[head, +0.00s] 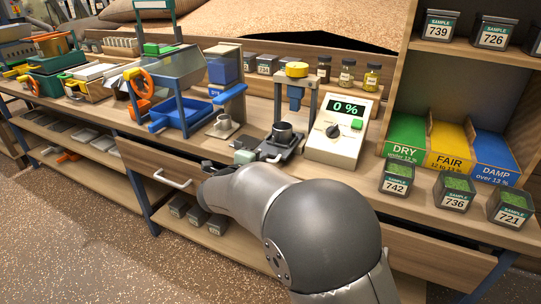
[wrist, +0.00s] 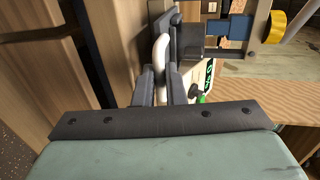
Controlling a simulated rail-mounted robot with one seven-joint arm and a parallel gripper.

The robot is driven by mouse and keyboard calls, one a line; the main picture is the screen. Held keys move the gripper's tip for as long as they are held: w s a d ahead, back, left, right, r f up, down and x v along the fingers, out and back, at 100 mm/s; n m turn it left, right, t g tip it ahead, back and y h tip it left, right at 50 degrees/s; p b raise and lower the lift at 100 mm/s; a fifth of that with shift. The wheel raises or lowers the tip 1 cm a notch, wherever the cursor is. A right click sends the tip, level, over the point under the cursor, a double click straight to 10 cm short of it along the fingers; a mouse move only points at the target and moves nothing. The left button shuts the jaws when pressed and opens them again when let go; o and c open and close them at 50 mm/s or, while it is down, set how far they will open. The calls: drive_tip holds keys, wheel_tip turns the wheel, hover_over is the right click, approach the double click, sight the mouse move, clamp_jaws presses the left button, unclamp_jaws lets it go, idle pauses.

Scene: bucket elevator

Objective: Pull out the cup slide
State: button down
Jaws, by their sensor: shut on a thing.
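The cup slide (head: 292,149) is a dark plate under the press with the yellow knob (head: 297,69), on the bench. A dark metal cup (head: 283,133) sits on it. In the wrist view, my gripper (wrist: 163,78) is shut on the slide's pale rounded handle (wrist: 161,50), one grey finger on each side. A grey plate and dark block beyond the handle appear to be the slide and cup (wrist: 198,42). In the head view, my gripper (head: 266,154) is at the near left side of the slide; the handle is mostly hidden there.
The moisture meter (head: 339,131) reads 0 % right of the press. A drawer handle (head: 172,181) sticks out below the bench edge. Sample boxes (head: 397,178) stand at the front right.

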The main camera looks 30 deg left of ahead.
drive_tip(key=c, duration=1.5)
unclamp_jaws()
drive_tip(key=p+v, duration=0.1)
drive_tip(key=v, duration=1.6)
drive_tip(key=shift+s, duration=0.2)
